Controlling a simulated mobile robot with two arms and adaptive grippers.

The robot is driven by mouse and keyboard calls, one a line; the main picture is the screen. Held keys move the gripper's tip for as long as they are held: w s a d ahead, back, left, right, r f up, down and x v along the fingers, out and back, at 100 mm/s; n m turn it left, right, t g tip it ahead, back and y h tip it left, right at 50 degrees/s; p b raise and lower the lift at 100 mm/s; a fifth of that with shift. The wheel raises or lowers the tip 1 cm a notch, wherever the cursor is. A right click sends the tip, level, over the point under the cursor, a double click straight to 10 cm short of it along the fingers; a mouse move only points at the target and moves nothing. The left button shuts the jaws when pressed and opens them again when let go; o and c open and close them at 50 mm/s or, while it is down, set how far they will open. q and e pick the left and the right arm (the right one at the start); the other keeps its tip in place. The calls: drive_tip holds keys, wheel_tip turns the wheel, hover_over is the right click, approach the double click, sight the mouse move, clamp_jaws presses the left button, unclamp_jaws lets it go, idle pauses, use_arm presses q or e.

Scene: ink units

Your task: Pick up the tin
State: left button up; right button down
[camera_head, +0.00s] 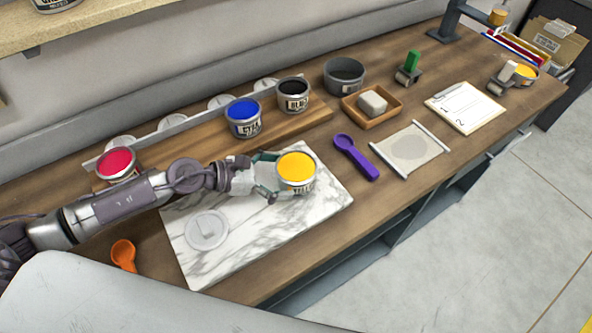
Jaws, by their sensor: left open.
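An open tin of yellow ink (296,172) with a label on its front stands upright on a white marble slab (318,205). My left gripper (271,176) comes in from the left and is open, with its fingers around the tin's left side. I cannot tell whether the fingers touch it. A round grey lid (207,230) lies on the slab to the left. Other open tins stand behind: red (117,165), blue (244,117) and black (292,95). My right gripper is not in view.
A purple scoop (357,157) and a framed screen (410,149) lie right of the slab. An orange scoop (123,255) lies at the left.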

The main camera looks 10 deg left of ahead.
sight(312, 162)
use_arm(q)
drive_tip(key=p+x, duration=0.1)
drive_tip(key=x, duration=0.2)
drive_tip(key=shift+w+d, duration=0.25)
drive_tip(key=shift+d, duration=0.1)
drive_tip(key=shift+d+f, duration=0.1)
drive_tip(key=shift+f, duration=0.05)
drive_tip(key=c, duration=0.7)
drive_tip(key=shift+w, duration=0.1)
drive_tip(key=c, duration=0.7)
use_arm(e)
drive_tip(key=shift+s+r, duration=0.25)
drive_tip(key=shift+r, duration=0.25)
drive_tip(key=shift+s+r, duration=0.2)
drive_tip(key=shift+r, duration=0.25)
